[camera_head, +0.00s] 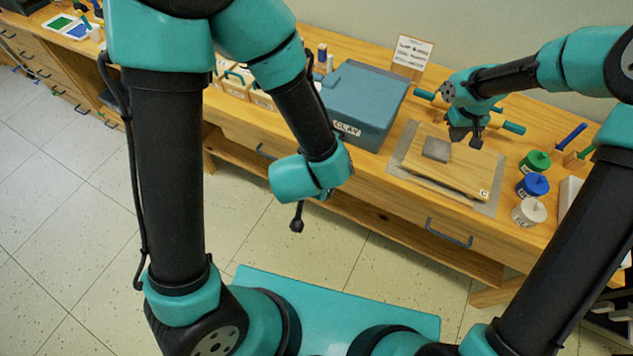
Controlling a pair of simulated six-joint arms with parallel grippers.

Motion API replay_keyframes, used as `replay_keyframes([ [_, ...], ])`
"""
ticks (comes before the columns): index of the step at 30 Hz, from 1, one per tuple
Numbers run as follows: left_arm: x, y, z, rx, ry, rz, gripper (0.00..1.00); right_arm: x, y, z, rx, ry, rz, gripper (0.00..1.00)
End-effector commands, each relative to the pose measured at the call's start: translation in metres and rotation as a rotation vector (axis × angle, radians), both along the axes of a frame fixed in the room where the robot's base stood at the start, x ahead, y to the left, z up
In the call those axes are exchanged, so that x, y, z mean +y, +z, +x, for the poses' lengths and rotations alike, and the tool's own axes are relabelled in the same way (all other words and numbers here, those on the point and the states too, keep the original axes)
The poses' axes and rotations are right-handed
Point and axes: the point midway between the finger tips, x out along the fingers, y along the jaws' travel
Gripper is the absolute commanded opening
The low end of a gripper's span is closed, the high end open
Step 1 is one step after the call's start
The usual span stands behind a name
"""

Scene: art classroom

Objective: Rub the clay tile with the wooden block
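A grey square slab (437,149), which looks like the clay tile, lies on a pale wooden board (462,173) marked with a C. The board rests on a grey mat (402,144) on the bench. My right gripper (467,138) points down just right of and behind the slab, over the far part of the board. Its dark fingers look apart, with nothing seen between them. I cannot make out a separate wooden block. My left gripper (297,222) hangs over the floor in front of the bench, pointing down and seen edge-on, so its opening is unclear.
A blue-grey box (364,103) labelled CLAY stands left of the mat. Teal rod ends (513,128) show behind my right gripper. Green (534,163), blue (532,186) and white (529,211) jars stand right of the board. A small sign (411,55) stands at the back.

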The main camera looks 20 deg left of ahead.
Motion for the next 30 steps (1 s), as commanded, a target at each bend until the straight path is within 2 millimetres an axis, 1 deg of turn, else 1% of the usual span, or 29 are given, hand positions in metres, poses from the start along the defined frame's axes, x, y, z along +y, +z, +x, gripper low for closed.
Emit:
replay_keyframes([
  [3,0.000,0.000,0.000,0.000,0.000,0.000,0.55,0.000,0.008,0.000,-0.002,0.001,0.001,0.00],
  [6,0.000,0.000,0.000,0.000,0.000,0.000,0.55,0.000,0.011,0.000,-0.001,0.002,0.000,0.00],
  [16,0.000,0.000,0.000,0.000,0.000,0.000,0.55,0.000,0.012,0.000,0.000,0.001,0.000,0.00],
  [20,0.000,0.000,0.000,0.000,0.000,0.000,0.55,0.000,0.016,0.000,-0.001,0.001,0.000,0.00],
  [23,0.000,0.000,0.000,0.000,0.000,0.000,0.55,0.000,0.025,0.001,-0.004,-0.001,0.001,0.00],
  [26,0.000,0.000,0.000,0.000,0.000,0.000,0.55,0.000,0.038,0.001,-0.004,0.000,0.001,0.00],
  [30,0.000,0.000,0.000,0.000,0.000,0.000,0.55,0.000,0.064,0.001,-0.005,0.001,0.001,0.00],
])
